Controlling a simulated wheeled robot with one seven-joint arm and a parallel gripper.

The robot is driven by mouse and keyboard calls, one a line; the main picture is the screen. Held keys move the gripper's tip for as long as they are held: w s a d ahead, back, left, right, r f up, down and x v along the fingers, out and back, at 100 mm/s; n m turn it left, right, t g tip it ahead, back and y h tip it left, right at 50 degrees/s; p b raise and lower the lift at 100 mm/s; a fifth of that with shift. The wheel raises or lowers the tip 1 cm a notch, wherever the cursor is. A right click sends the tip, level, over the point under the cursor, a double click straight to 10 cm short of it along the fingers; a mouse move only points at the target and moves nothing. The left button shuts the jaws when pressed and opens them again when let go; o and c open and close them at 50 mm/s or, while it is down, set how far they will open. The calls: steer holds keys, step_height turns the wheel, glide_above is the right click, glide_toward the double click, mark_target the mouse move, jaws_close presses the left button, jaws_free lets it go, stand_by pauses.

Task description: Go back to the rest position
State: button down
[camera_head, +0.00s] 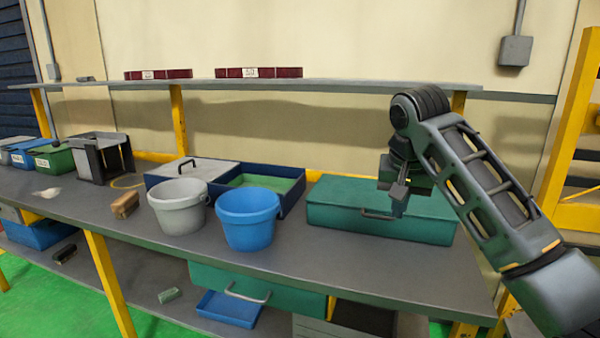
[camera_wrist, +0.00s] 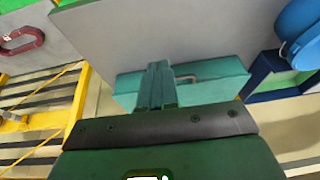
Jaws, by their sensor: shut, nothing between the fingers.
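My gripper (camera_head: 399,196) hangs at the end of my arm on the right of the head view, in front of the green toolbox (camera_head: 330,207) on the workbench. Its fingers are together and empty. In the wrist view the shut fingers of my gripper (camera_wrist: 160,82) point toward the same teal-green toolbox (camera_wrist: 215,80), with its handle partly seen beside them. I cannot tell whether the fingers touch the box.
A blue bucket (camera_head: 248,222) and a grey bucket (camera_head: 179,209) stand left of the toolbox. Behind them is a blue divided box (camera_head: 293,200). A shelf (camera_head: 330,86) runs above the bench. The bench top (camera_head: 370,262) in front of the toolbox is clear.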

steer(key=s+a+f+t+y, duration=0.1)
steer(key=s+a+f, duration=0.15)
steer(key=f, duration=0.35)
steer(key=s+a+f+n+t+y, duration=0.1)
steer(key=s+a+f+y, duration=0.1)
steer(key=a+f, duration=0.3)
steer(key=s+a+f+y, duration=0.1)
steer(key=s+a+f, duration=0.15)
steer(key=f, duration=0.35)
steer(key=s+a+f+t+y, duration=0.1)
steer(key=s+a+f+t, duration=0.15)
steer(key=s+f, duration=0.95)
steer(key=s+d+r+t+h, duration=0.15)
steer(key=s+d, duration=0.25)
steer(key=s, duration=0.6)
steer(key=s+d+r+t+h, duration=0.1)
steer(key=s+d+r+t, duration=0.15)
steer(key=s, duration=0.75)
steer(key=s+d+r+t+h, duration=0.1)
steer(key=s+d+r, duration=0.25)
steer(key=s, duration=0.75)
steer(key=s+d+r+n+t, duration=0.1)
steer(key=s+d+r+n, duration=0.1)
steer(key=s+d+r, duration=0.2)
steer(key=s+r, duration=0.3)
steer(key=r, duration=0.1)
steer(key=shift+d+h, duration=0.25)
steer(key=shift+h, duration=0.1)
steer(key=shift+s+t, duration=0.1)
steer(key=shift+t, duration=0.15)
